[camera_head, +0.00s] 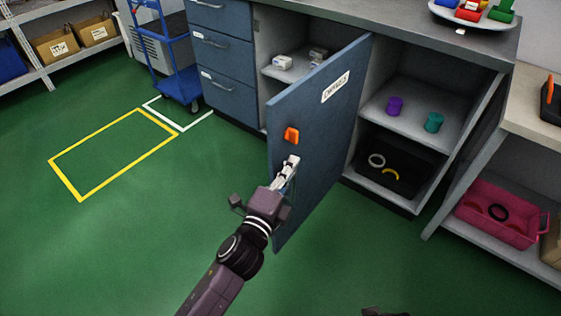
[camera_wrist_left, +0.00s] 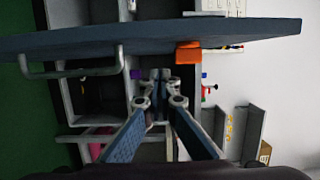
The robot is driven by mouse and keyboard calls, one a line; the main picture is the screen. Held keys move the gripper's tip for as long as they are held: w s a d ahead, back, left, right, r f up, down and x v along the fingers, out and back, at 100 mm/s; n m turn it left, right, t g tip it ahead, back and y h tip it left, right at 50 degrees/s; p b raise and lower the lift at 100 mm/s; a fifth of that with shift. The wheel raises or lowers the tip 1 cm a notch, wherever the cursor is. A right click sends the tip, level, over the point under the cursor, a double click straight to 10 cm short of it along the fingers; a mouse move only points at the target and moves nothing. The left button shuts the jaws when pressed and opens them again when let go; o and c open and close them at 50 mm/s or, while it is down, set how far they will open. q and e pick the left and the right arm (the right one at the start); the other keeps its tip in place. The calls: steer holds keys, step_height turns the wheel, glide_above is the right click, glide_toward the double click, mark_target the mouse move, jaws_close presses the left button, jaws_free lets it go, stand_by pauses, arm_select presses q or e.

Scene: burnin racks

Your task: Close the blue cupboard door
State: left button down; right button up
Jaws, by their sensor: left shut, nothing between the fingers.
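The blue cupboard door (camera_head: 325,130) stands open, swung out from the grey cupboard, with a white label (camera_head: 336,87) and an orange block (camera_head: 292,136) on the face towards me. In the left wrist view the door (camera_wrist_left: 150,38) crosses the top as a slab, with the orange block (camera_wrist_left: 188,53) under it. My left gripper (camera_head: 291,165) is shut and empty, in front of the labelled face just below the orange block. I cannot tell whether it touches the door. Its fingers (camera_wrist_left: 157,90) also show in the left wrist view.
Small white boxes (camera_head: 283,62) sit inside the cupboard behind the door. The open shelves (camera_head: 405,125) to the right hold purple and teal pieces. A blue trolley (camera_head: 178,85) stands left of the drawers (camera_head: 225,55). The green floor (camera_head: 130,240) at left is clear.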

mark_target(280, 161)
arm_select(q)
steer(key=shift+w+a, duration=0.45)
steer(key=shift+a, duration=0.25)
steer(key=shift+w+a, duration=0.4)
steer(key=shift+a, duration=0.3)
steer(key=shift+a, duration=0.1)
